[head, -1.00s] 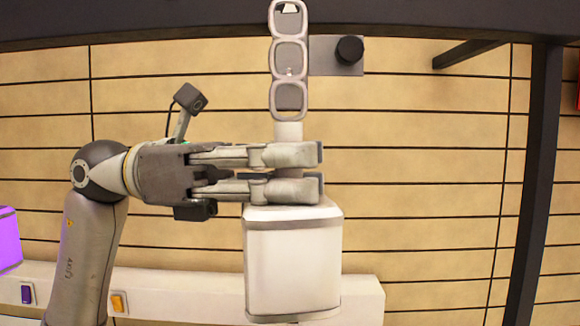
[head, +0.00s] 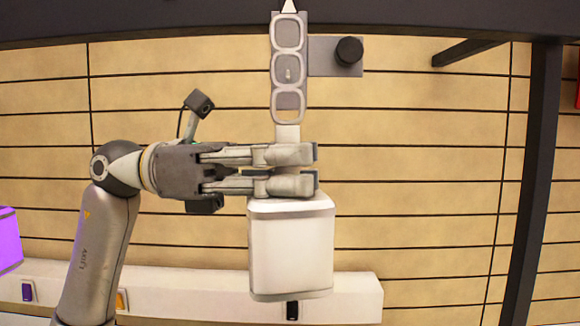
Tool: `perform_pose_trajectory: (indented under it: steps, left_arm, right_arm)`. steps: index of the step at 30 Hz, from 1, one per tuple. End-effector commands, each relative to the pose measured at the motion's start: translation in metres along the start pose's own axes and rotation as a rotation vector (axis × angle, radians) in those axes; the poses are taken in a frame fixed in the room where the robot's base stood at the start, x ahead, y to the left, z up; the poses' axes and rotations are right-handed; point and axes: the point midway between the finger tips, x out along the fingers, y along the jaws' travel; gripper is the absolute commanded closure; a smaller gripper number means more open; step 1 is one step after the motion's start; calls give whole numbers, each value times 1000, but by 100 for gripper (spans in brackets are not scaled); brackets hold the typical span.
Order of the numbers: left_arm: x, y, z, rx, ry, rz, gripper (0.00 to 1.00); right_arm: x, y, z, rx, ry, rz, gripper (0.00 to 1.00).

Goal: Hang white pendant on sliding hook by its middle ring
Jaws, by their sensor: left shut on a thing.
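The white pendant (head: 291,248) hangs upright, a box-shaped shade with a neck and a chain of three rings above it. My left gripper (head: 312,168) is shut around the neck, just above the shade. The middle ring (head: 273,70) is in front of a grey vertical plate of the sliding hook, which has a side plate with a black knob (head: 349,50). A small pale tip shows inside the middle ring; I cannot tell whether it passes through. A white pointed piece (head: 289,6) shows just above the top ring. My right gripper is not in view.
A dark beam (head: 150,18) crosses the top, with a dark post (head: 530,180) at the right. A white ledge (head: 355,297) with small coloured switches runs below. A purple box (head: 8,240) is at the left edge. The space between pendant and post is clear.

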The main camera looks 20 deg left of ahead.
Motion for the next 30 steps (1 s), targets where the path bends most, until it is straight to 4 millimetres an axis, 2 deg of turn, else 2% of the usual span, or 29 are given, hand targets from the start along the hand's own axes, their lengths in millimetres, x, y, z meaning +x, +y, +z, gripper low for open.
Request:
perform_pose_trajectory:
  steps: [20,30]
  left_arm:
    - [-1,5,2,1,-3,1,100]
    - [-3,15,2,0,-3,1,100]
  right_arm:
    - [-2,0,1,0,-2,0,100]
    - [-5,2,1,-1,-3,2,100]
